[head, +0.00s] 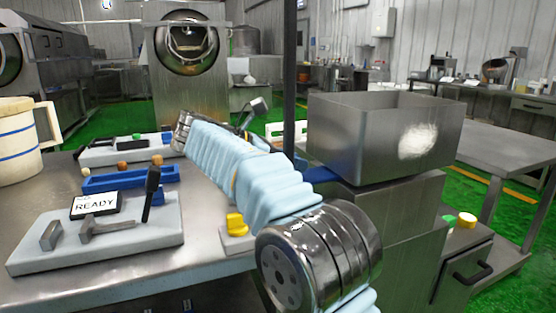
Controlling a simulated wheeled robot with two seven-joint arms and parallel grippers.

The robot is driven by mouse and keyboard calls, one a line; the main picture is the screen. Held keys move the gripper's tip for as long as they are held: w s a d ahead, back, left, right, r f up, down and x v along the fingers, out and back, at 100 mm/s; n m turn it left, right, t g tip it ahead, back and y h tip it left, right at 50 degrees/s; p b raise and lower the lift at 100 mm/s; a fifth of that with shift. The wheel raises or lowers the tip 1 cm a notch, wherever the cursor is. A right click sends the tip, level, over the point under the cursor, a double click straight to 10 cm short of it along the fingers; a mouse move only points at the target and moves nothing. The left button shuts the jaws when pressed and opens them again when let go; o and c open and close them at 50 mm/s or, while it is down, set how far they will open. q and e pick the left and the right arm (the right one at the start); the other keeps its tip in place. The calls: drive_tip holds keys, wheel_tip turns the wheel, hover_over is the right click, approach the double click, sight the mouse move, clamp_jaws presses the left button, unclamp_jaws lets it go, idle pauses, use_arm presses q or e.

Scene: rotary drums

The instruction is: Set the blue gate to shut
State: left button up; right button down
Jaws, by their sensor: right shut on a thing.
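My right arm reaches in from the lower right in a pale blue sleeve and bends at a metal joint at the far left. My right gripper (247,122) is small and mostly hidden behind the sleeve. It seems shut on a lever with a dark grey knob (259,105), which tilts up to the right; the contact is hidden. I cannot tell for certain which part is the blue gate. A blue piece (166,137) shows on the rear grey panel (100,154), beside my arm's far joint. My left gripper is out of view.
In front, a grey panel (140,246) has a black-handled lever (151,190) and a READY sign (95,204). A blue tray (130,179) lies behind it, a yellow knob (236,224) to the right. A steel bin (375,135) and a white mug (18,140) flank the table.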

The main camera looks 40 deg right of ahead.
drive_tip(key=shift+d+r, duration=0.1)
drive_tip(key=shift+d, duration=0.05)
drive_tip(key=c, duration=0.9)
unclamp_jaws()
drive_tip(key=shift+d, duration=0.1)
drive_tip(key=shift+p+v, duration=1.2)
drive_tip(key=shift+v, duration=5.7)
